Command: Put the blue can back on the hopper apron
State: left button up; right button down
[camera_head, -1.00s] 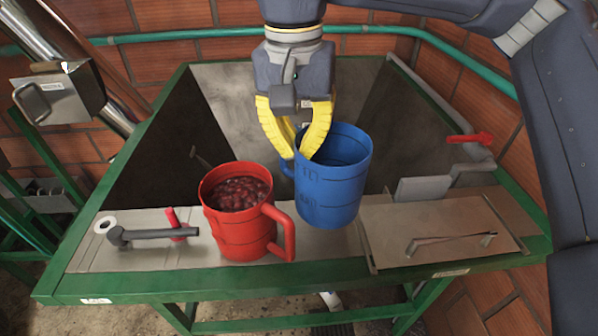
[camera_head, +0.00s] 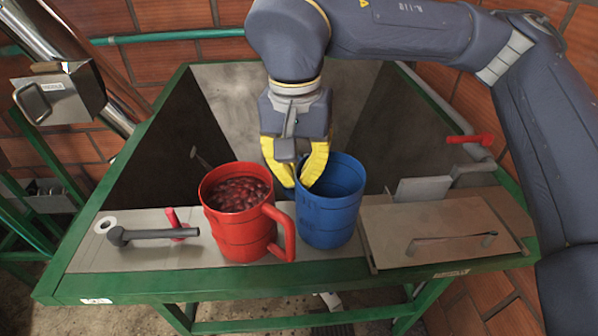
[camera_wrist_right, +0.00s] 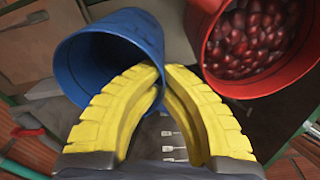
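The blue can (camera_head: 333,218) is upright on the hopper apron (camera_head: 150,255), between the red can and the hinged cover plate. It appears to rest on the apron, though its contact underneath is hard to see. My right gripper (camera_head: 298,182) is shut on the blue can's rim wall at its left back side. In the right wrist view the yellow fingers (camera_wrist_right: 163,78) straddle the wall of the blue can (camera_wrist_right: 82,62), one inside and one outside. The can's visible inside looks empty. My left gripper is not in view.
A red can (camera_head: 238,232) full of dark red cherries stands close on the left, its handle pointing toward the blue can. A grey pipe handle (camera_head: 160,234) lies further left. A cover plate (camera_head: 435,232) with a handle is on the right. The open hopper is behind.

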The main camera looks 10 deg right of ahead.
jog(key=c, duration=2.1)
grip_release()
jog(key=shift+f, duration=0.15)
jog(key=shift+c, duration=0.2)
jog(key=shift+o, duration=1.3)
notch_tip(320, 180, up, 12)
jog(key=shift+a, duration=0.2)
jog(key=shift+r, duration=0.2)
